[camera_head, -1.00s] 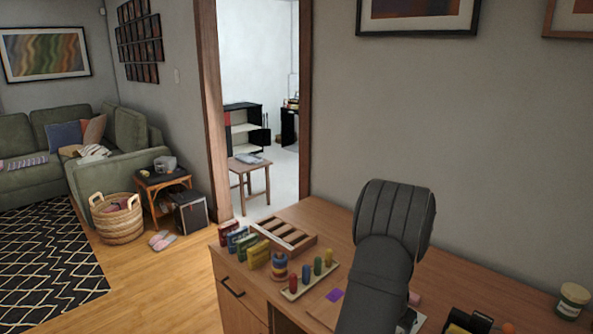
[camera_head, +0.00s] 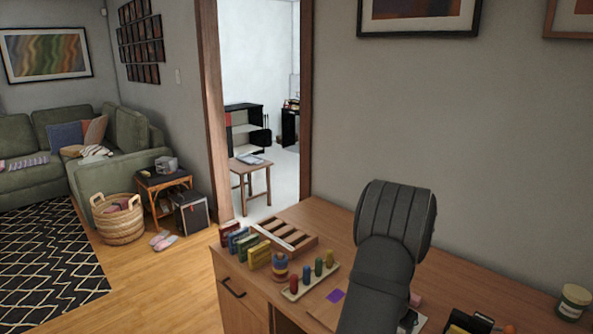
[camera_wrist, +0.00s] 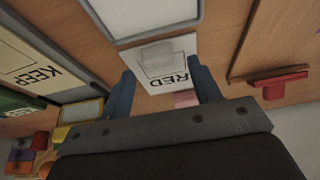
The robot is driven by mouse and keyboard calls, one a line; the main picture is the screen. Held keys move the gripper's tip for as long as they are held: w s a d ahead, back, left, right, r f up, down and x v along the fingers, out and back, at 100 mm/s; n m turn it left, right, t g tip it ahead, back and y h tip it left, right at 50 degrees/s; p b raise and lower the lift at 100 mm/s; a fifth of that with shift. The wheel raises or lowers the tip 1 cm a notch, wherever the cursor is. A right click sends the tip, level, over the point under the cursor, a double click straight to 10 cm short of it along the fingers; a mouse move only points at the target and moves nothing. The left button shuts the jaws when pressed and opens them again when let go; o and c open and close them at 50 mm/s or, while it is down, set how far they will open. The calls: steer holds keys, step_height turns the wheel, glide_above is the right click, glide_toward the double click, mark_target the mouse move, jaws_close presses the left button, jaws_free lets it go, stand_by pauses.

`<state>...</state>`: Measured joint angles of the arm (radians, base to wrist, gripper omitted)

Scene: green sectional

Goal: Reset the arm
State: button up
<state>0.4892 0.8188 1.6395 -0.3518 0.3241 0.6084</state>
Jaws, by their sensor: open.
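In the wrist view my gripper (camera_wrist: 163,92) is open, with its two blue-grey fingers apart. No object shows held between them. Beyond the fingers lies a white card marked RED (camera_wrist: 165,62) on the wooden desk. In the head view my dark grey arm rises at the front of the desk (camera_head: 450,255), and its bulk hides my gripper there.
Colored blocks (camera_head: 258,255), a peg board (camera_head: 310,282) and a slotted wooden tray (camera_head: 285,233) stand on the desk's left part. A jar (camera_head: 573,301) stands at the right. In the wrist view a red block (camera_wrist: 278,84) and a KEEP card (camera_wrist: 35,75) lie either side.

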steer(key=v, duration=1)
steer(key=x, duration=1.2)
step_height(320, 180, up, 10)
steer(key=a+r, duration=0.2)
steer(key=a, duration=0.7)
steer(key=w+a+f, duration=0.3)
steer(key=w+a, duration=0.1)
steer(key=w+a+f, duration=0.4)
steer(key=shift+a, duration=0.1)
steer(key=f, duration=0.3)
steer(key=shift+w+a+f, duration=0.15)
steer(key=shift+w+a, duration=0.05)
steer(key=shift+a, duration=0.05)
steer(key=shift+f, duration=0.6)
steer(key=shift+o, duration=0.4)
